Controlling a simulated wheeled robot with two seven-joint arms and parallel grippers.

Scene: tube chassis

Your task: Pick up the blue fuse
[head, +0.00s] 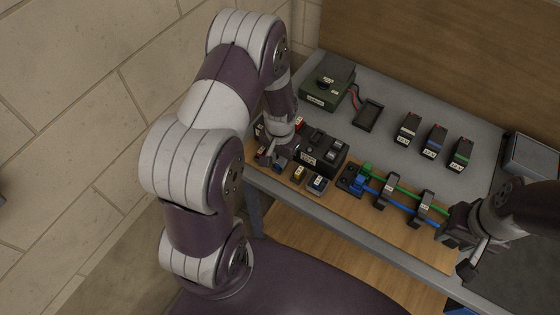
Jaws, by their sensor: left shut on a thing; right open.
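My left gripper (272,154) is at the left end of the wooden board, pointing down, shut on a small block with a bluish face, which I take for the blue fuse (280,164). The fingers and wrist hide part of it, and I cannot tell whether it is clear of the board. A yellow-marked block (299,174) and another block with blue on it (317,184) sit just to its right. My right gripper (459,252) is open and empty at the right end of the board.
A black box (322,152) stands behind the small blocks. Green and blue tubes (400,208) run through black clips (388,190) to the right. A dark green device (329,83) and several labelled black blocks (433,139) stand on the grey table (392,95).

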